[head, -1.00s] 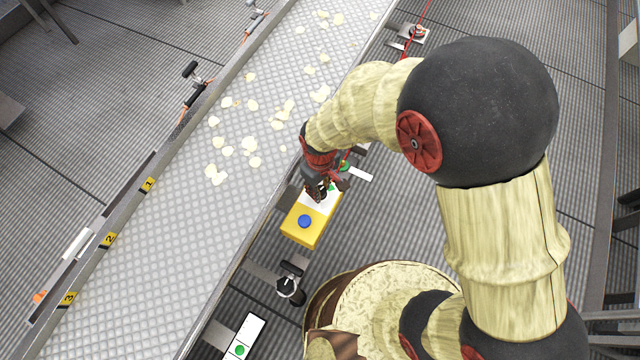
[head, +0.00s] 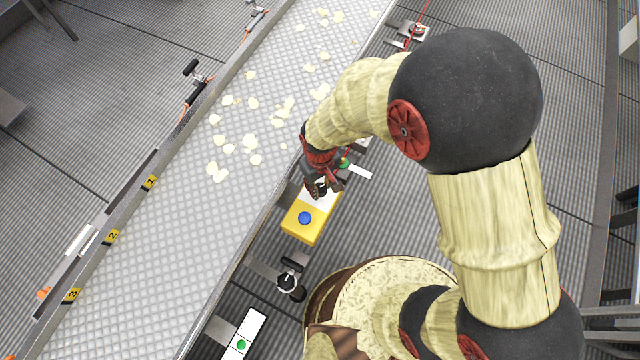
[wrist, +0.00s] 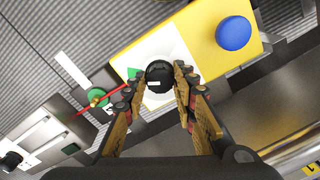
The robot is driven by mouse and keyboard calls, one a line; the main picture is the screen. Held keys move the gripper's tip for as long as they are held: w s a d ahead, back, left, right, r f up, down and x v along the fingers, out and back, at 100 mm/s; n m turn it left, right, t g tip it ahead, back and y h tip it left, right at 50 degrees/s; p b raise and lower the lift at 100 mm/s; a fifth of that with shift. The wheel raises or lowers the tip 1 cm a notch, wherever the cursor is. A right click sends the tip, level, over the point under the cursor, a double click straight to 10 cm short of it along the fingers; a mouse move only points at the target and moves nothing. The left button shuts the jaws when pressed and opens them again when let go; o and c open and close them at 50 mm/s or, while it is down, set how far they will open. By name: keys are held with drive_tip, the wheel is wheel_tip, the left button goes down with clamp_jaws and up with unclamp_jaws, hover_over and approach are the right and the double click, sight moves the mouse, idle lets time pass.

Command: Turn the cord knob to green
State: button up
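A yellow box (head: 300,229) with a white face and a blue button (head: 305,218) sits beside the conveyor. In the wrist view, a black knob (wrist: 159,76) stands on the box's white face (wrist: 160,50), next to a green mark (wrist: 133,73). My gripper (wrist: 155,80) is open over the white face, with the knob between its fingertips. A narrow gap seems to show at the sides; I cannot tell whether either finger touches it. In the head view my gripper (head: 321,188) hides the knob.
A red cord (wrist: 95,104) runs by a green round part (wrist: 98,97) beside the box. The conveyor (head: 200,190) with chips lies left of the gripper. A black knob on a bracket (head: 288,282) and a white panel with a green button (head: 241,345) are nearer.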

sight(320, 187)
drive_tip(key=o, duration=0.4)
drive_tip(key=shift+c, duration=0.2)
drive_tip(key=shift+r, duration=0.1)
wheel_tip(320, 187, up, 12)
idle(0.4)
idle(0.4)
